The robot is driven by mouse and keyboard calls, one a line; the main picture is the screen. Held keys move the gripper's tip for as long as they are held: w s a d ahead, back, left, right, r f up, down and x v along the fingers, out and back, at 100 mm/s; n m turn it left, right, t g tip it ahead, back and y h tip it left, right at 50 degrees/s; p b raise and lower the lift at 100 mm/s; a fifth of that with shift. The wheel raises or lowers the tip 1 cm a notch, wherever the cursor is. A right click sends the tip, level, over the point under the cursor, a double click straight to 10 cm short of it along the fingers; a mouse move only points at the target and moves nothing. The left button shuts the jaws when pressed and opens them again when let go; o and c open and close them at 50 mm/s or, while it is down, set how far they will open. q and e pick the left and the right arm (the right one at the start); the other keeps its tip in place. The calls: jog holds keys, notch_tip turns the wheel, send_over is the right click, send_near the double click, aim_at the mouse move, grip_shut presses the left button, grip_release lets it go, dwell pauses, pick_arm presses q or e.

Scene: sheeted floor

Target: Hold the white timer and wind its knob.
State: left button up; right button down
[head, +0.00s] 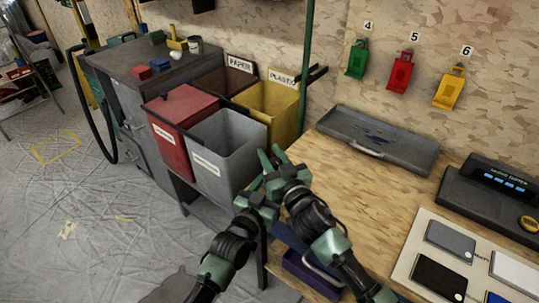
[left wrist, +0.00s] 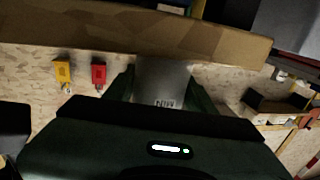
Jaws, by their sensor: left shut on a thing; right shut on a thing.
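The white timer (left wrist: 164,78) shows in the left wrist view as a pale grey-white block with small dark lettering on its lower edge. My left gripper (left wrist: 161,98) has one finger on each side of it and is shut on it. In the head view my left gripper (head: 260,188) is just in front of the grey bin, and the timer cannot be made out there. My right gripper (head: 271,157) is close against the left one, its green fingers pointing up and left. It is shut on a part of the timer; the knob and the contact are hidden.
A grey bin (head: 228,150), a red bin (head: 180,115) and a yellow bin (head: 270,107) stand behind and left of the grippers. The wooden table (head: 375,200) at right carries a grey tray (head: 378,140) and a black device (head: 495,195). A blue-purple bin (head: 310,275) is below.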

jog(key=shift+h, duration=0.3)
jog(key=c, duration=1.1)
grip_release()
jog(key=shift+o, duration=0.2)
jog(key=shift+d, duration=0.1)
jog(key=v, duration=1.2)
jog(key=shift+f, duration=0.1)
